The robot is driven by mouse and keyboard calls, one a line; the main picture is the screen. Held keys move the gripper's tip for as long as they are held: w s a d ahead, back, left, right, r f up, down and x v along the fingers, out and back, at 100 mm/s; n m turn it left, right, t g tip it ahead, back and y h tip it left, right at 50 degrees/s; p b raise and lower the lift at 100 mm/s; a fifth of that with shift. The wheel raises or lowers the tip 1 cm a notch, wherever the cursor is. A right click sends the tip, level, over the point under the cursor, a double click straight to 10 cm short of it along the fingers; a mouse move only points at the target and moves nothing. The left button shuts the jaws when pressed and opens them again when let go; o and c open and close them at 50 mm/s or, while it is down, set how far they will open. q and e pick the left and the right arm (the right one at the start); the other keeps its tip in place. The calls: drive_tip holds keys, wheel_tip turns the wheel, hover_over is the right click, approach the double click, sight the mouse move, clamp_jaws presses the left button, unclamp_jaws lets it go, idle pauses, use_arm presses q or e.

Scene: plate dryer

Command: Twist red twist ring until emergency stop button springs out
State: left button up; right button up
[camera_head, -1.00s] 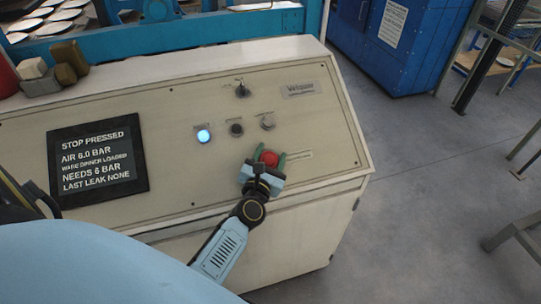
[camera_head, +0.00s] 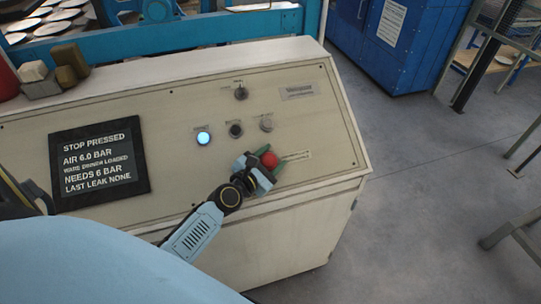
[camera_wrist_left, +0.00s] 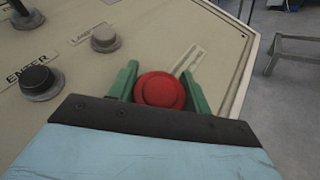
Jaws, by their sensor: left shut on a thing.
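The red emergency stop button with its red twist ring (camera_head: 269,159) sits at the lower right of the cream control panel (camera_head: 110,110). In the left wrist view the red ring (camera_wrist_left: 159,92) shows as a round cap between two green fingers. My left gripper (camera_head: 268,162) is shut on the red ring, one finger on each side. Its wrist is rolled, with the arm coming in from the lower left. The base of the button is hidden behind the gripper. My right gripper is in neither view.
A black display (camera_head: 98,160) reads "STOP PRESSED". A lit blue-white button (camera_head: 203,138), a black button (camera_head: 235,129), a grey button (camera_head: 266,124) and a black selector (camera_head: 241,92) stand above the gripper. Small blocks (camera_head: 72,62) lie at the upper left.

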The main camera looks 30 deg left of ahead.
use_arm(q)
drive_tip(key=shift+d+f+m+g+h, duration=0.15)
drive_tip(key=shift+m+g+h, duration=0.75)
drive_tip(key=shift+m+h, duration=0.7)
drive_tip(key=shift+s, duration=0.1)
drive_tip(key=o, duration=1)
drive_tip(key=v, duration=1.3)
drive_tip(key=shift+s, duration=0.15)
